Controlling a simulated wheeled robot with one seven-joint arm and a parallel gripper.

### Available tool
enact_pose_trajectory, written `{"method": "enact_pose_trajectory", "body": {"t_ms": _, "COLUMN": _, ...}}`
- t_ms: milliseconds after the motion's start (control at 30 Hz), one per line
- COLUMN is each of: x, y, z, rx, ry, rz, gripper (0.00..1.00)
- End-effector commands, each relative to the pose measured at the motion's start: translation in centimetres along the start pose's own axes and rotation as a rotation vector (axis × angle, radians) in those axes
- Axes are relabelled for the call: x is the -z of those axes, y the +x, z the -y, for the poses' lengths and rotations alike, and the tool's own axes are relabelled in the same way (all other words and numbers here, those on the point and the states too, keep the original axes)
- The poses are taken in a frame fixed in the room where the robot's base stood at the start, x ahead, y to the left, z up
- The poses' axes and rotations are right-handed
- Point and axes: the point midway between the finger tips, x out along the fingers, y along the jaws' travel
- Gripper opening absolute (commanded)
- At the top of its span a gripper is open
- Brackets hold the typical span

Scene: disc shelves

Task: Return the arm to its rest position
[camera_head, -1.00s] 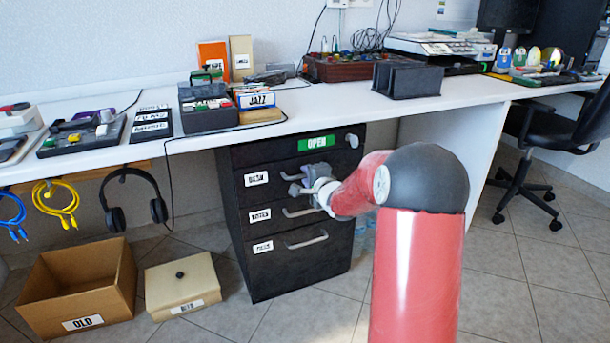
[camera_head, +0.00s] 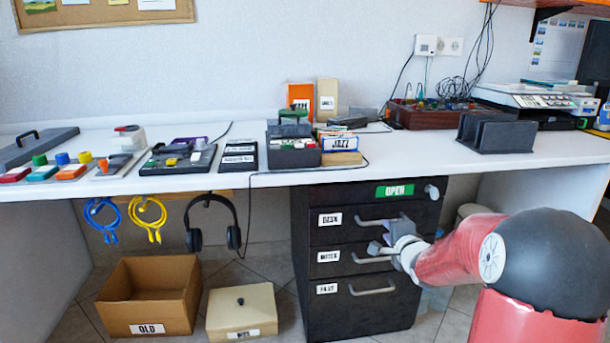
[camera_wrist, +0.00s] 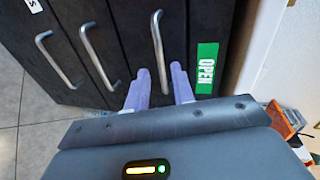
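My gripper (camera_head: 388,238) is in front of the black drawer cabinet (camera_head: 325,290) under the desk, near its top drawers. In the wrist view my gripper (camera_wrist: 160,80) has its two purple-grey fingers apart with nothing between them, and the top drawer's handle (camera_wrist: 157,42) lies beyond the fingertips. I cannot tell the exact gap to the handle. My red and dark arm (camera_head: 470,250) reaches in from the lower right. All the drawers look shut.
The white desk (camera_head: 420,152) runs above the cabinet. A cardboard box (camera_head: 150,295) and a beige lidded box (camera_head: 240,308) stand on the floor to the left. Headphones (camera_head: 212,225) hang under the desk. The desk holds a disc box (camera_head: 292,150) and a black rack (camera_head: 497,132).

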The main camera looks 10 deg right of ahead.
Motion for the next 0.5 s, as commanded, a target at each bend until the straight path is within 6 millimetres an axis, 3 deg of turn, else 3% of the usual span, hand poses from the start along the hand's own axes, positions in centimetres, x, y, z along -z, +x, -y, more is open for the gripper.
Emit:
{"method": "enact_pose_trajectory", "body": {"t_ms": 33, "x": -0.7, "y": -1.0, "z": 1.3, "rx": -0.024, "ry": -0.07, "rz": -0.012, "gripper": 0.25}}
{"method": "enact_pose_trajectory", "body": {"t_ms": 167, "x": -2.6, "y": -5.1, "z": 3.5, "rx": -0.159, "ry": -0.333, "rz": -0.054, "gripper": 0.25}}
{"method": "enact_pose_trajectory", "body": {"t_ms": 300, "x": -5.0, "y": -11.5, "z": 5.0, "rx": -0.338, "ry": -0.63, "rz": -0.045, "gripper": 0.25}}
{"method": "enact_pose_trajectory", "body": {"t_ms": 500, "x": -8.7, "y": -22.2, "z": 4.8, "rx": -0.554, "ry": -0.979, "rz": 0.122, "gripper": 0.25}}
